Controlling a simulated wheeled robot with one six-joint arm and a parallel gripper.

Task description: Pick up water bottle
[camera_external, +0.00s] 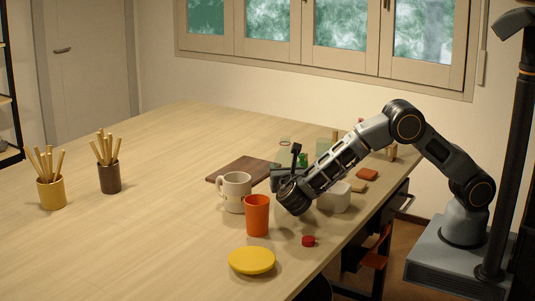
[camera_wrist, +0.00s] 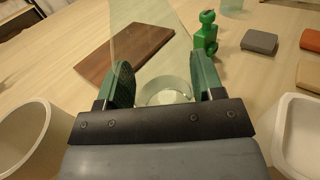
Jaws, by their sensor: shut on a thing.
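The water bottle (camera_wrist: 150,42) shows in the wrist view as clear, faintly green glass or plastic. A pale round part of it lies between the two green finger pads of my gripper (camera_wrist: 164,78), and its clear body spreads toward the top of the picture. My gripper is shut on it. In the outside view, my gripper (camera_external: 284,172) is low over the table, just right of the white mug. There the bottle cannot be made out clearly. Its exact tilt, and whether it touches the table, I cannot tell.
A white mug (camera_external: 235,192) and orange cup (camera_external: 257,216) stand close left of my gripper; a white bowl (camera_external: 337,197) is close right. A yellow disc (camera_external: 251,260) is near the front.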

